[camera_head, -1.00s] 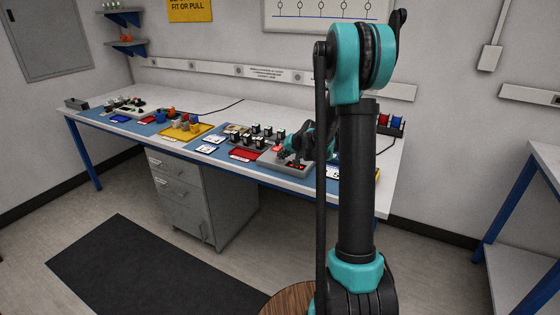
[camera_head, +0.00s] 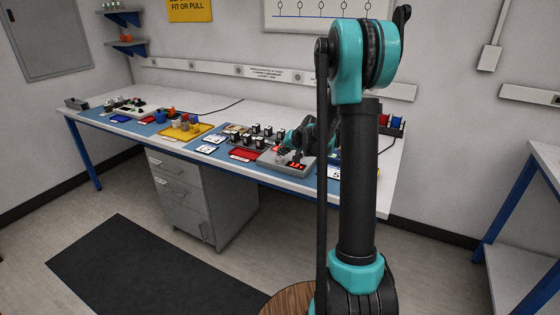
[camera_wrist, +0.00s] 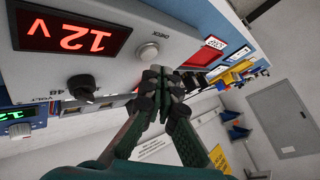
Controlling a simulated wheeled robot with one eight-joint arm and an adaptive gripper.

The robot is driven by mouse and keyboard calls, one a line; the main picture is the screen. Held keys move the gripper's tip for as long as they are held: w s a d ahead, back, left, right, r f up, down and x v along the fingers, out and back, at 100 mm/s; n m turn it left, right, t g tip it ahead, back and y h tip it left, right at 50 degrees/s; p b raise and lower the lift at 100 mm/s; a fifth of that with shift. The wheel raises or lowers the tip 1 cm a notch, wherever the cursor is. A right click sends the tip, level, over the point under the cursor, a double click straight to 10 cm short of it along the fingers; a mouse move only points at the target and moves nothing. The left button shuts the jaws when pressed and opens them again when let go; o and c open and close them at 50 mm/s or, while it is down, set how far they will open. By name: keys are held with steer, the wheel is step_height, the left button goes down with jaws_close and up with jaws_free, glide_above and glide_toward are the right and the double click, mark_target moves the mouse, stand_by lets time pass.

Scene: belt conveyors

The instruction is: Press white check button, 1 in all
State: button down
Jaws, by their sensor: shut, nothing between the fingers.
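The white check button (camera_wrist: 148,52) is a small round button under the word CHECK on a grey panel (camera_wrist: 188,22), seen in the wrist view. A lit red display (camera_wrist: 70,36) reading 12V and a dark knob (camera_wrist: 82,87) are on the same panel. My gripper (camera_wrist: 158,78) is shut and empty, with its fingertips just below the button in the picture. I cannot tell whether they touch it. In the head view the grey unit (camera_head: 279,163) stands at the bench's front, and my gripper (camera_head: 290,149) is over it; the button is not distinguishable there.
The bench (camera_head: 215,100) also carries a red tray (camera_head: 243,154), a yellow tray (camera_head: 185,130) and several black-topped parts to the left of the unit. A green-lit display (camera_wrist: 18,130) is beside the panel in the wrist view. The bench's rear is mostly clear.

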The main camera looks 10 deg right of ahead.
mark_target(281, 160)
steer(key=shift+r, duration=2.5)
steer(key=s+d+f+n+g+h, duration=0.1)
steer(key=s+f, duration=0.2)
steer(key=s, duration=1)
steer(key=s+d+f+n+g+h, duration=0.1)
steer(key=s+f+h, duration=0.1)
steer(key=s, duration=1.2)
steer(key=s+d+f+n+g+h, duration=0.1)
steer(key=s+f, duration=0.4)
steer(key=s, duration=0.9)
steer(key=shift+d+g+h, duration=0.25)
steer(key=shift+g+h, duration=0.05)
steer(key=shift+g, duration=0.1)
